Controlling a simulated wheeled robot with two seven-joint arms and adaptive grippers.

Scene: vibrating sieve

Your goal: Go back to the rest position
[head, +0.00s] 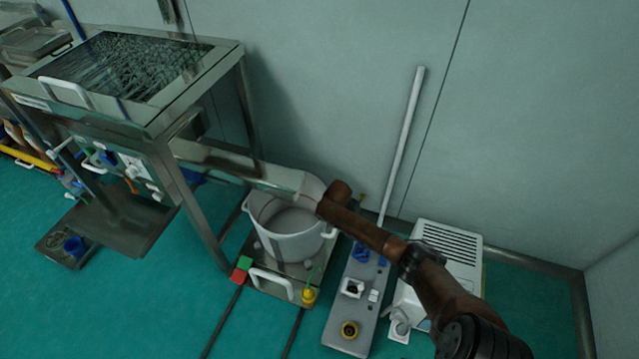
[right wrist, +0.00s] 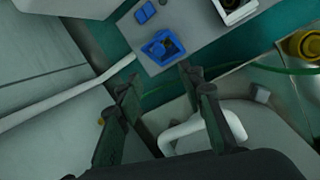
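My right arm (head: 365,235) comes in from the lower right of the head view and ends over the right rim of a white bucket (head: 290,238). The fingers there cannot be made out. In the right wrist view my right gripper (right wrist: 160,78) has its two fingers apart with nothing held between them. A white bucket handle (right wrist: 185,132) lies below and partly behind the right finger; I cannot tell whether they touch. My left gripper and left arm are not in view.
A steel sieve machine (head: 215,68) stands at the left. The bucket sits on a metal base with a white handle (head: 272,284). A grey panel (head: 345,325) with a tall white pole (head: 402,140) and a white vented box (head: 450,240) stand right of it, by the wall.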

